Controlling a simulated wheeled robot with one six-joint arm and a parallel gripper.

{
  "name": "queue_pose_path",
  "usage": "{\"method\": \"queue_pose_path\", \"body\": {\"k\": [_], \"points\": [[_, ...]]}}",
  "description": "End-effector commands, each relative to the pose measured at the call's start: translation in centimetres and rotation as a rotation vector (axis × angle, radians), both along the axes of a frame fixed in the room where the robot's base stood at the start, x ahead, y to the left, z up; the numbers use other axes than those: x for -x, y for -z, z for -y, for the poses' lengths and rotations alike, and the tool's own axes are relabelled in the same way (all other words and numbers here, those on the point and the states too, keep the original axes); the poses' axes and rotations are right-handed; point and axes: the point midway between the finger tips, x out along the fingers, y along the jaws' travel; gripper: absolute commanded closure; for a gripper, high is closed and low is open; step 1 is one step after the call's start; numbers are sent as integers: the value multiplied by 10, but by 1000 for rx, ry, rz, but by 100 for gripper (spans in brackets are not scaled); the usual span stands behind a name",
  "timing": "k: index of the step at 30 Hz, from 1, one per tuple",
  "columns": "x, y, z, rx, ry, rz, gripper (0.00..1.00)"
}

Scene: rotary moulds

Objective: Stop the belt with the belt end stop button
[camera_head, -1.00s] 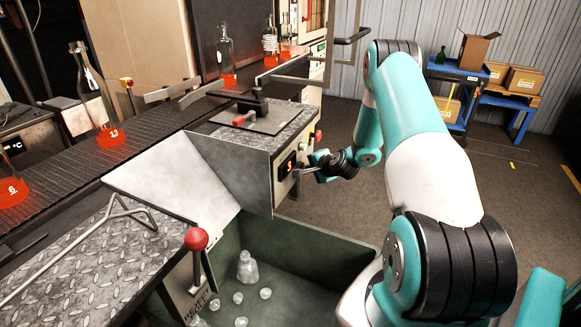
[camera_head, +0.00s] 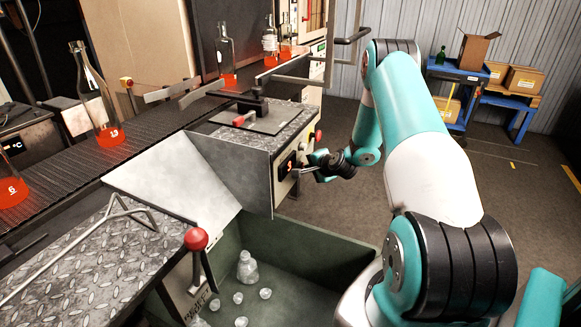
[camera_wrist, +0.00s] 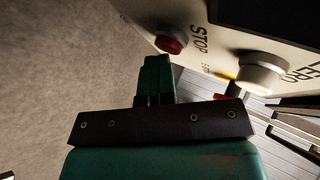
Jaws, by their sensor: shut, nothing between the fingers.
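A red button (camera_wrist: 171,43) beside the word STOP shows on a pale panel in the wrist view. My gripper (camera_wrist: 158,60) has its green fingers together and empty, with their tips close to this button; I cannot tell whether they touch it. In the head view my gripper (camera_head: 305,171) is at the front of the control box (camera_head: 286,188) at the belt's edge. A red button (camera_head: 319,136) shows on that box, above my gripper. The belt (camera_head: 135,143) carries bottles with glowing orange bases, including a clear bottle (camera_head: 95,95).
A pale round knob (camera_wrist: 262,74) sits right of the STOP button. A green bin (camera_head: 320,248) with glass pieces stands below the control box. A red-knobbed lever (camera_head: 196,239) rises at the bin's left. The floor to the right is open, with blue tables (camera_head: 458,77) behind.

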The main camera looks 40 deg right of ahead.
Motion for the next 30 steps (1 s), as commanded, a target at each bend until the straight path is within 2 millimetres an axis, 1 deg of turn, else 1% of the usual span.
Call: {"method": "queue_pose_path", "body": {"k": [2,15,18,22,30], "points": [[0,-2,-2,-5,-6,6,100],[45,0,19,-4,3,2,100],[52,0,22,-3,2,2,100],[56,0,23,-3,1,2,100],[55,0,22,-3,-1,1,100]]}}
